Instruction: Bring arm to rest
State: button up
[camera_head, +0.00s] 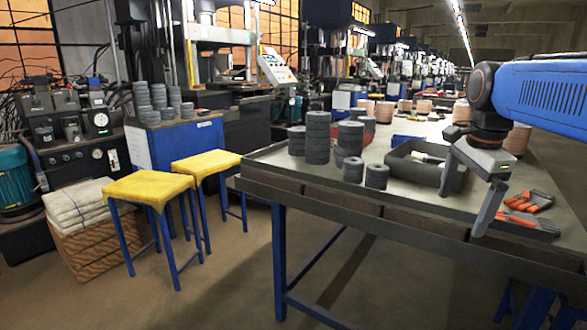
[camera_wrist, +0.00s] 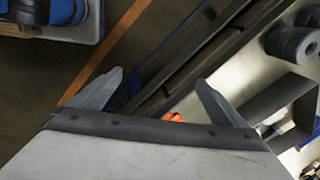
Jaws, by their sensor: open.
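My gripper (camera_head: 464,206) hangs from the blue arm at the right of the head view, fingers pointing down near the table's front edge. The fingers are spread apart with nothing between them. In the wrist view my gripper (camera_wrist: 160,80) also shows two separated fingertips, with the table edge and floor beyond. The worktable (camera_head: 400,206) lies under and behind the gripper. A grey bin (camera_head: 420,172) stands on it just left of and behind the fingers, partly covered by one finger. I cannot tell whether any fingertip touches the table or bin.
Stacks of dark flap discs (camera_head: 318,138) stand on the table left of the bin. Orange-handled tools (camera_head: 525,200) lie right of the gripper. Several tan stacks (camera_head: 517,139) stand farther back. Yellow-topped stools (camera_head: 150,187) stand on the floor at left. Air above the table's front is clear.

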jog(key=s+a+f+n+t, duration=0.1)
jog(key=s+a+f+n, duration=0.3)
jog(key=s+f+n, duration=0.4)
jog(key=s+a+f+n+t, duration=0.1)
jog(key=s+a+f+n, duration=0.2)
jog(key=s+f+n, duration=0.6)
notch_tip(320, 180, down, 2)
jog(key=shift+s+a+f+t, duration=0.1)
jog(key=shift+s+a+t, duration=0.3)
jog(key=shift+s, duration=0.1)
